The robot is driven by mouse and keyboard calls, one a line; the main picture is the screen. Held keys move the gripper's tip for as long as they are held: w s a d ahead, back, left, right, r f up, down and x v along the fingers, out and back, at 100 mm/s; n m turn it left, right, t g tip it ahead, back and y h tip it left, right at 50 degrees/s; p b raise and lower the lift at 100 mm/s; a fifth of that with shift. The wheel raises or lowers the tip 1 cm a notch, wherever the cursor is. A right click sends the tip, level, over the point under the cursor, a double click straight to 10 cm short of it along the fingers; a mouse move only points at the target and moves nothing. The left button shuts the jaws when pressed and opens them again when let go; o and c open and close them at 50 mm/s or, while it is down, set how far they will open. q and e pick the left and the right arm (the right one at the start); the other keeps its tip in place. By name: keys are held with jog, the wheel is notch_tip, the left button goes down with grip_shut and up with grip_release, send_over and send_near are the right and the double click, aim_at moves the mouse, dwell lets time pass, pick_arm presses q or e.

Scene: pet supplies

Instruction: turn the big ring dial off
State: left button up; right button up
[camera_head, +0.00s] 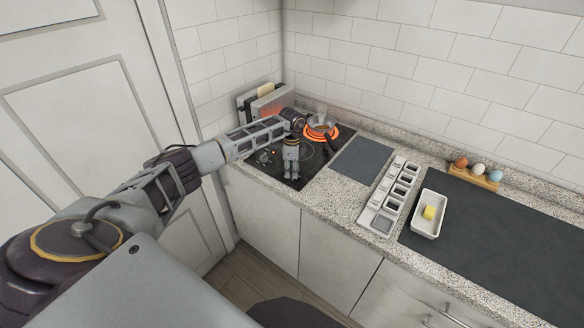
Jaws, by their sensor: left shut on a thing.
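The black glass cooktop (310,172) is set into the counter at the left. A ring on its back right part glows orange-red, with a small pan (321,128) on it. My left arm reaches in from the left, and my left gripper (290,172) points down at the front of the cooktop. Its fingers are closed on what appears to be the big ring dial, which they hide almost wholly. Small dark shapes and a tiny red light (273,152) show just left of the gripper; I cannot make out any dial's setting. My right gripper is out of view.
A toaster (268,104) with bread stands behind my left arm in the corner. Right of the cooktop are a dark board (362,161), a white compartment tray (384,205), a white dish (422,222) with butter, and a wooden egg holder (474,178).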

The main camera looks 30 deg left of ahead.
pick_arm(q)
jog(key=n+p, duration=0.2)
jog(key=n, duration=0.2)
jog(key=shift+r, duration=0.15)
jog(key=shift+n+p, duration=0.65)
jog(key=shift+n, duration=0.55)
jog(key=shift+n+p, duration=0.4)
jog(key=shift+n, duration=0.4)
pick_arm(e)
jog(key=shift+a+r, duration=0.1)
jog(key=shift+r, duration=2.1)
pick_arm(q)
jog(key=o, duration=1)
jog(key=shift+o, duration=0.2)
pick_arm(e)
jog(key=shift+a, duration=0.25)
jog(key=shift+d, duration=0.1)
